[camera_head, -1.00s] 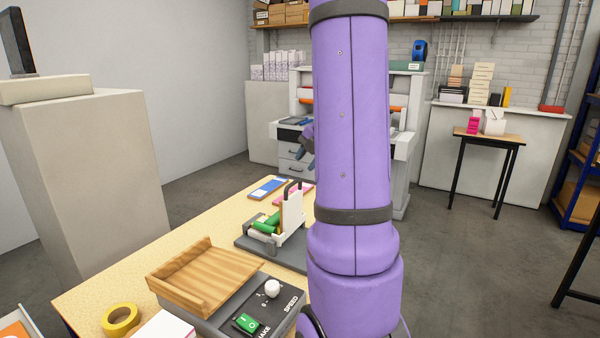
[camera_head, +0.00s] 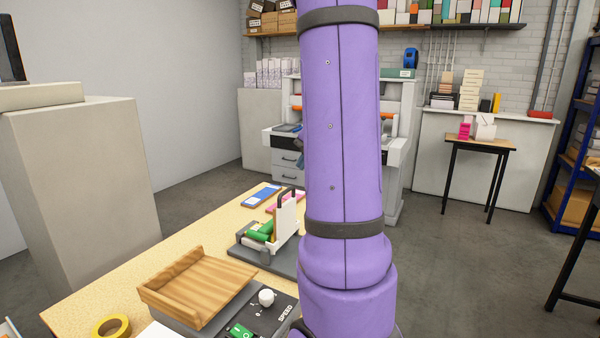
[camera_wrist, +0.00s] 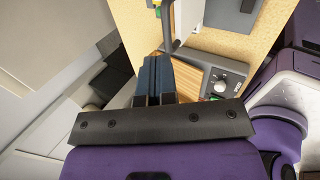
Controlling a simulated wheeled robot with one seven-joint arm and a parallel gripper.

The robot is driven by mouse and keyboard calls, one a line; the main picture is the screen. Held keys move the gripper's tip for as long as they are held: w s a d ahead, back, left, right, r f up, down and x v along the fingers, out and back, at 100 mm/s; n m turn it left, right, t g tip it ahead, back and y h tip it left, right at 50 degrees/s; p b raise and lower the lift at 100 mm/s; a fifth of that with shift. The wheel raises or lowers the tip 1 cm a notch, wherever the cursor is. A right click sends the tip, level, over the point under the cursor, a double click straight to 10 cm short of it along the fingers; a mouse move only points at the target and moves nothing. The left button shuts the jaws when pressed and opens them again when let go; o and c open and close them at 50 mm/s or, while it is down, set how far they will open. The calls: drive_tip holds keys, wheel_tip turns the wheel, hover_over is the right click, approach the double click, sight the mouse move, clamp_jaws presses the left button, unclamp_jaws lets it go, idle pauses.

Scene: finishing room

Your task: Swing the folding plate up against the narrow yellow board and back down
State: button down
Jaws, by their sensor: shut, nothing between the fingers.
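A small machine with a grey base (camera_head: 244,252) stands on the table. It has an upright white plate (camera_head: 287,222) with a dark handle on top, and green rollers (camera_head: 262,232) beside it. I take the white plate for the folding plate, but cannot tell for sure. In the wrist view, my gripper (camera_wrist: 154,60) is shut and empty, above the table near a dark curved handle (camera_wrist: 178,22) and a white part (camera_wrist: 190,16). Contact cannot be told. My arm hides the gripper in the head view.
A wooden tray (camera_head: 196,288) sits on a grey control box with a white knob (camera_head: 266,297) and a green switch. A yellow tape roll (camera_head: 111,326) lies at the near left. Blue and pink pads lie beyond the machine. A pale cabinet (camera_head: 85,190) stands left; open floor lies right.

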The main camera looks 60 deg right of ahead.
drive_tip(key=s+r+n, duration=0.1)
drive_tip(key=s+n, duration=0.7)
drive_tip(key=n, duration=0.9)
drive_tip(key=w+a+f, duration=0.1)
drive_tip(key=w+f, duration=0.7)
drive_tip(key=w, duration=0.2)
drive_tip(key=shift+a+f, duration=0.25)
drive_tip(key=shift+f, duration=0.1)
drive_tip(key=shift+w, duration=0.1)
drive_tip(key=shift+w+a, duration=0.1)
drive_tip(key=shift+w, duration=0.7)
